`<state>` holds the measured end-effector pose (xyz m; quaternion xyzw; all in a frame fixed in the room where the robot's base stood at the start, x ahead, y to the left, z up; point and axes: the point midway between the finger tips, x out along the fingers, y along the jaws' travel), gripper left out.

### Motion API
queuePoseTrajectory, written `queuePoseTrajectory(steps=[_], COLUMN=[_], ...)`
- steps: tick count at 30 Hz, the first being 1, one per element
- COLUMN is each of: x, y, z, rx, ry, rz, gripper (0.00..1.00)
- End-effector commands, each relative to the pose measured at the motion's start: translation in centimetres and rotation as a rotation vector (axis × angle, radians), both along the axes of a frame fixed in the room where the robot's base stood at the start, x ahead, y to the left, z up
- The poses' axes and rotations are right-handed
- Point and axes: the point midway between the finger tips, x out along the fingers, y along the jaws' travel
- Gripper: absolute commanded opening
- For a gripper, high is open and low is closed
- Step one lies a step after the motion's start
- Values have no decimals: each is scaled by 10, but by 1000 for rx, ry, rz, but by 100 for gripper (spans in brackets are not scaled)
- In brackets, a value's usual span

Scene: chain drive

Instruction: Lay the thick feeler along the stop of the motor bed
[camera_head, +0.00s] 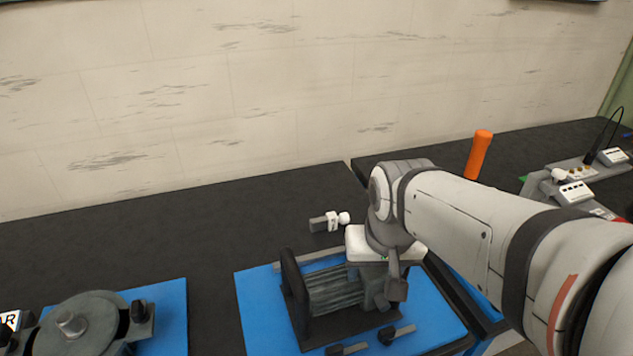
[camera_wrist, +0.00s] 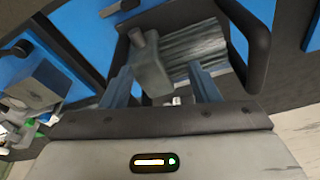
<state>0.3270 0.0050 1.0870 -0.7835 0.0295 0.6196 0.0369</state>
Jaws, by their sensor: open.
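The motor bed (camera_head: 322,328) is a dark frame with an upright end plate, on a blue mat. A ribbed grey motor (camera_head: 335,290) sits on it and also shows in the wrist view (camera_wrist: 195,48). My gripper (camera_wrist: 160,78) is open above the motor's right end; in the head view my wrist partly hides it. A grey block with a stub (camera_wrist: 152,72) shows between the fingers, with no visible grip on it. A short grey bar with a white collar and ball (camera_head: 326,223) lies on the black bench behind the mat. I cannot tell whether it is the thick feeler.
Two grey bars with black knobs, left (camera_head: 350,349) and right (camera_head: 398,333), lie at the mat's front. A round dark wheel unit (camera_head: 85,325) stands at left. An orange handle (camera_head: 479,154) and instruments (camera_head: 575,192) stand at right. Black bench behind the mat is mostly clear.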

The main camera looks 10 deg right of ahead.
Motion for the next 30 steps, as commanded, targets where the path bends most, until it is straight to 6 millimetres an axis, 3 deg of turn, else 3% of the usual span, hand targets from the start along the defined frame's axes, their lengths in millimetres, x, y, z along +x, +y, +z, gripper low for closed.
queuePoseTrajectory(steps=[6,13,18,24,30], x=[82,175,240,304,338], y=[1,1,1,1,2], z=[13,3,-22,-63,-94], rx=[55,103,127,143,148], ry=[56,109,146,179,196], rz=[-265,-579,-812,-1065,-1225], gripper=[55,55,55,55,55])
